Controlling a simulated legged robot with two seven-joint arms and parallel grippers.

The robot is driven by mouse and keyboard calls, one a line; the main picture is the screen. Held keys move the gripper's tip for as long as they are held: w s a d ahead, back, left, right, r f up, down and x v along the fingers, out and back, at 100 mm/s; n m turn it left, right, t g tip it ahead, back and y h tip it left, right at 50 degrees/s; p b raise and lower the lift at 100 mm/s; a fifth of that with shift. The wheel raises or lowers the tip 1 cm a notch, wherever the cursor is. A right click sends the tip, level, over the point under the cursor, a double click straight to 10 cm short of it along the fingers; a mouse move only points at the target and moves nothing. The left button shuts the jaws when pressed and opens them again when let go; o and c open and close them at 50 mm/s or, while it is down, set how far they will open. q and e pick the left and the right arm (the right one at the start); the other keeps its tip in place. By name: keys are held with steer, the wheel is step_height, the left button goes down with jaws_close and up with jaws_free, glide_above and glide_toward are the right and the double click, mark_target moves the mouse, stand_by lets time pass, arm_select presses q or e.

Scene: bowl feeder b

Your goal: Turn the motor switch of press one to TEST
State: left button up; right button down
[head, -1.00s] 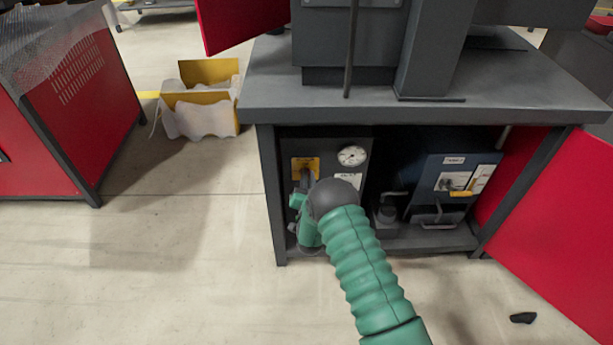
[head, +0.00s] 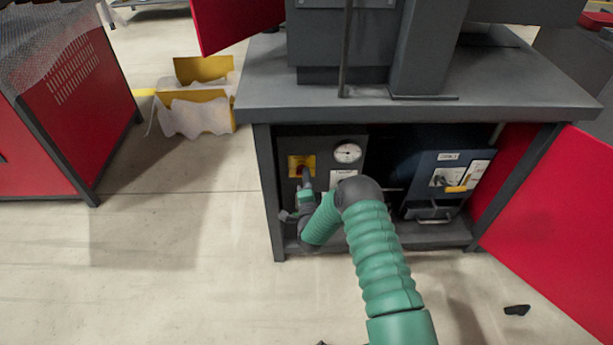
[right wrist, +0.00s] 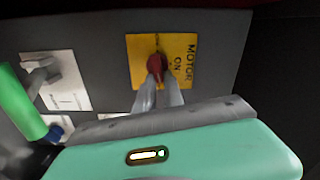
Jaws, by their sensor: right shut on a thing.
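The motor switch is a red knob (right wrist: 156,66) on a yellow plate (right wrist: 178,48) marked MOTOR and ON in the right wrist view. The plate also shows in the head view (head: 296,163), on a dark box inside the open cabinet. My right gripper (right wrist: 158,80) is shut on the red knob, its two grey fingers around it. In the head view the right gripper (head: 306,176) is at the plate, and its fingers partly cover the knob. A TEST mark is not readable in either view. My left gripper is not in view.
A round gauge (head: 347,152) sits right of the yellow plate. A blue-grey box (head: 424,170) with a handle stands further right in the cabinet. The red door (head: 560,225) is open on the right. A dark object (head: 517,310) lies on the floor.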

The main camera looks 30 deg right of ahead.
steer(key=shift+s+f+m, duration=0.1)
steer(key=shift+f+m, duration=0.3)
steer(key=shift+m, duration=0.8)
steer(key=c, duration=1.4)
jaws_free()
steer(key=shift+d, duration=0.1)
steer(key=shift+c, duration=0.2)
steer(key=p+v, duration=0.7)
steer(key=v, duration=1)
steer(key=shift+f, duration=0.1)
